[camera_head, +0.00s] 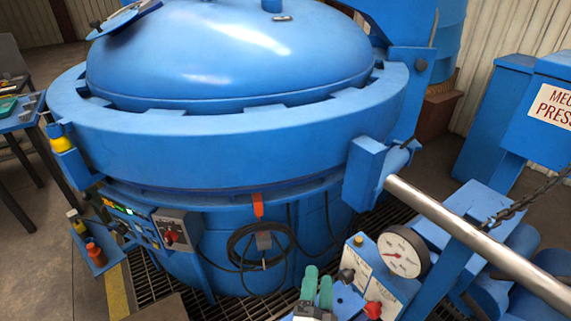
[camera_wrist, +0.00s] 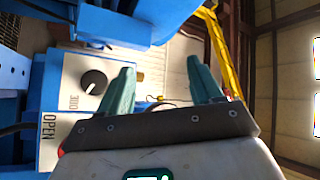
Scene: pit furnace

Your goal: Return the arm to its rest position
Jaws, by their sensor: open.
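My gripper (camera_head: 317,287) shows at the bottom middle of the head view, with two green fingers pointing up and apart. It stands in front of the blue furnace (camera_head: 190,225), beside a small blue panel with a pressure gauge. In the wrist view my gripper (camera_wrist: 157,85) is open, with nothing between its fingers. Its left finger is in front of a white plate with a black knob (camera_wrist: 94,81) and the word OPEN. I cannot tell whether the finger touches the plate.
The round gauge (camera_head: 403,252) and a red knob (camera_head: 373,310) are just right of my gripper. A silver bar (camera_head: 470,240) slants across the right side. A coiled black cable (camera_head: 245,250) hangs on the furnace. A table (camera_head: 22,118) stands at the left.

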